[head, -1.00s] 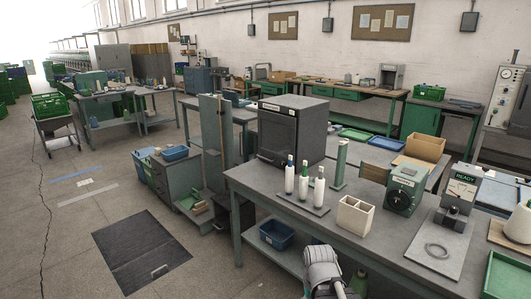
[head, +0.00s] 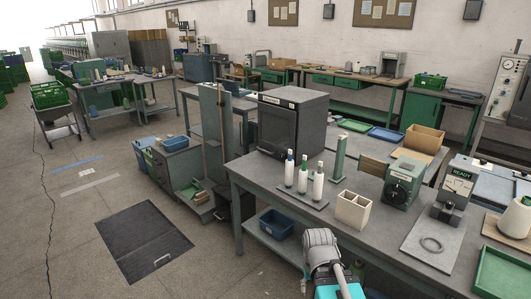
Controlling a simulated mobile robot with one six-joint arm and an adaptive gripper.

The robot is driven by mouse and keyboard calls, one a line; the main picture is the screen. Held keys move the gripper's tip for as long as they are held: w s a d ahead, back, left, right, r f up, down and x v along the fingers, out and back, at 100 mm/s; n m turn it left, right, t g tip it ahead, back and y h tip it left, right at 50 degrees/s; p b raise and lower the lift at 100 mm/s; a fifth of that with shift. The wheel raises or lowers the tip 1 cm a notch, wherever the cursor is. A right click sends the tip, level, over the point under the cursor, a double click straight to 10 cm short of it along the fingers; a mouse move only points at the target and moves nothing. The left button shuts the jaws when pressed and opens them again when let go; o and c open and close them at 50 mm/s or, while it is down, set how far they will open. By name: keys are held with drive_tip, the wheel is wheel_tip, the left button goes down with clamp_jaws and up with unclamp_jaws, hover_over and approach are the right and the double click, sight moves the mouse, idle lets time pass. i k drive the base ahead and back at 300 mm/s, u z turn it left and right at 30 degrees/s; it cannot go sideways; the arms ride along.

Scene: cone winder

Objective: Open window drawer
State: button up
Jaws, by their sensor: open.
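Green drawer fronts hang under the long wooden bench by the back wall; one (head: 351,84) is near its middle and another (head: 275,76) is further left. They look shut, but they are small and far off. I cannot tell which of them is the window drawer. My arm shows at the bottom centre as a grey joint and a teal part, in front of the near table. My gripper is not in view.
A near grey table (head: 385,240) stands between me and the back bench. It holds a dark oven-like box (head: 291,122), bobbins, a cream bin (head: 353,209) and gauges.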

sight(272, 149)
drive_tip(key=z, duration=0.25)
drive_tip(key=i, duration=1.5)
drive_tip(key=u, duration=0.5)
